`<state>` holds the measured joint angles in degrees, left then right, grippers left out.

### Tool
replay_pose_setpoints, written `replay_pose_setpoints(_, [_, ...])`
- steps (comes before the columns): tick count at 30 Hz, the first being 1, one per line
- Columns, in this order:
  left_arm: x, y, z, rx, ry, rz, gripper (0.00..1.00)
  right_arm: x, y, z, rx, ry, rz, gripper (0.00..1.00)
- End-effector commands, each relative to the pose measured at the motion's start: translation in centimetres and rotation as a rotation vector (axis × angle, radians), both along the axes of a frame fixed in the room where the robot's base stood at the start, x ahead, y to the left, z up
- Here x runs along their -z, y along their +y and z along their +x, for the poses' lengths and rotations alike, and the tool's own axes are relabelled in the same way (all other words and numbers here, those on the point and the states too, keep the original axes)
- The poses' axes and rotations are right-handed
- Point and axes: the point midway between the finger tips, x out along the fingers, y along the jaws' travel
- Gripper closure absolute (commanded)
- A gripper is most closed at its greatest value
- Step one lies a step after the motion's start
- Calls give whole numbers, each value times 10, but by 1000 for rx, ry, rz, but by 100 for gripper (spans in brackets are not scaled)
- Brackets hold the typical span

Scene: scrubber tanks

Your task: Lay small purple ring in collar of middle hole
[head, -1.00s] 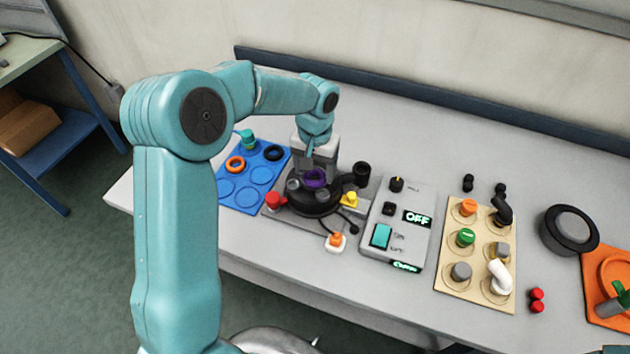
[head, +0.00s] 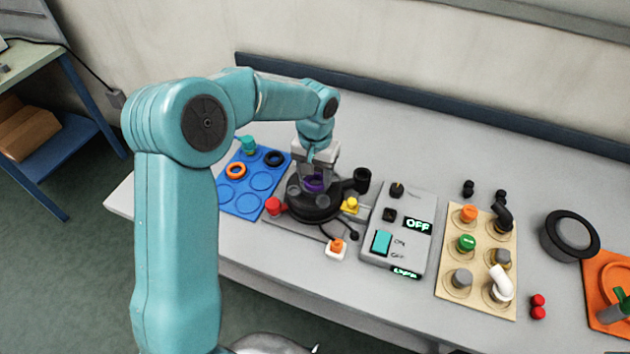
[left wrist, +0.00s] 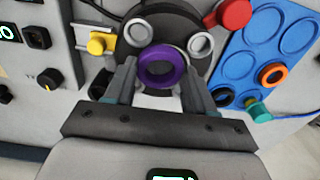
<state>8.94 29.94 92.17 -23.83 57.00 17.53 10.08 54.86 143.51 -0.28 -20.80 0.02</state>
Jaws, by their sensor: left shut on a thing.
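The small purple ring (head: 314,184) is between the fingers of my left gripper (head: 315,182), which is shut on it. In the left wrist view the purple ring (left wrist: 162,67) shows between the two grey fingertips (left wrist: 160,72), its opening facing the camera. It is over the round black tank top (left wrist: 188,20), between two grey-rimmed round fittings (left wrist: 138,31) and (left wrist: 201,44). The middle hole and its collar are hidden by the ring and gripper. I cannot tell whether the ring touches the collar. My right gripper is not in view.
A blue mat (head: 238,201) with an orange ring (head: 236,170) and a black ring (head: 274,158) lies left of the tank. A red knob (head: 273,206), a yellow block (head: 350,205) and a control box (head: 408,262) reading OFF stand close by.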

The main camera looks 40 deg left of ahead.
Motion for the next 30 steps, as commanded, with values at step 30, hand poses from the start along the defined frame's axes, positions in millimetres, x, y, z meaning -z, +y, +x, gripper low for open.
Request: replay_pose_setpoints(30, [-62, 3, 3, 2, -65, 64, 88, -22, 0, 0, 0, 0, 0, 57])
